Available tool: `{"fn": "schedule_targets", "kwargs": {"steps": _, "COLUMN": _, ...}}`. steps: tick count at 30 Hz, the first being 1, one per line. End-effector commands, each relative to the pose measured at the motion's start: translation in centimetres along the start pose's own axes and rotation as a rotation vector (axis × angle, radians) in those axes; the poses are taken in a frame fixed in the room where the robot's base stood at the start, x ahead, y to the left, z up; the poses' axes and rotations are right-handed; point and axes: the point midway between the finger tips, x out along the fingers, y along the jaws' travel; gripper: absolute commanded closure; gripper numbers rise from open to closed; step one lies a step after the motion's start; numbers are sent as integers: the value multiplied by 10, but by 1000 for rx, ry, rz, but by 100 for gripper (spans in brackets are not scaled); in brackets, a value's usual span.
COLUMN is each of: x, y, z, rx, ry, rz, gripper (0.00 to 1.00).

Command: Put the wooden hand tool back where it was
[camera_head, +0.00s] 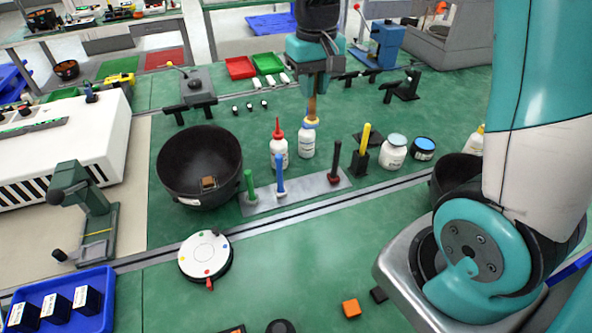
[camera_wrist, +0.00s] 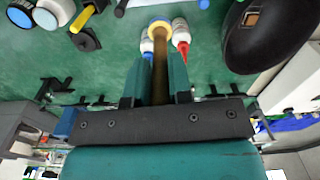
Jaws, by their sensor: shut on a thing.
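The wooden hand tool (camera_head: 311,107) is a brown rod hanging down from my gripper (camera_head: 314,84), which is shut on it. In the wrist view the tool (camera_wrist: 160,65) runs out between the two fingers (camera_wrist: 158,88). A yellow ring (camera_wrist: 159,24) shows around its far end; I cannot tell whether it belongs to the tool. In the head view the tool's lower end overlaps the top of a white bottle (camera_head: 307,145); I cannot tell whether they touch. A grey rack plate (camera_head: 307,188) with green, blue and dark upright tools lies nearer to the camera.
A red-capped bottle (camera_head: 279,150) stands beside the white bottle. A black bowl (camera_head: 180,150) is at left. A yellow-handled tool (camera_head: 365,137) stands in a black block, beside white (camera_head: 393,153) and blue (camera_head: 423,150) jars. Green mat behind the bottles is partly clear.

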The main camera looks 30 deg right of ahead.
Motion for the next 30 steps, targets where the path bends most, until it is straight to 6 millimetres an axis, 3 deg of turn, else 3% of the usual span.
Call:
{"fn": "schedule_targets", "kwargs": {"steps": 5, "x": 25, "y": 1, "z": 2, "rx": 2, "ry": -8, "rz": 0, "gripper": 100}}
{"fn": "schedule_targets", "kwargs": {"steps": 18, "x": 141, "y": 0, "z": 3, "rx": 1, "ry": -7, "rz": 0, "gripper": 100}}
{"fn": "schedule_targets", "kwargs": {"steps": 30, "x": 190, "y": 0, "z": 2, "rx": -1, "ry": -4, "rz": 0, "gripper": 100}}
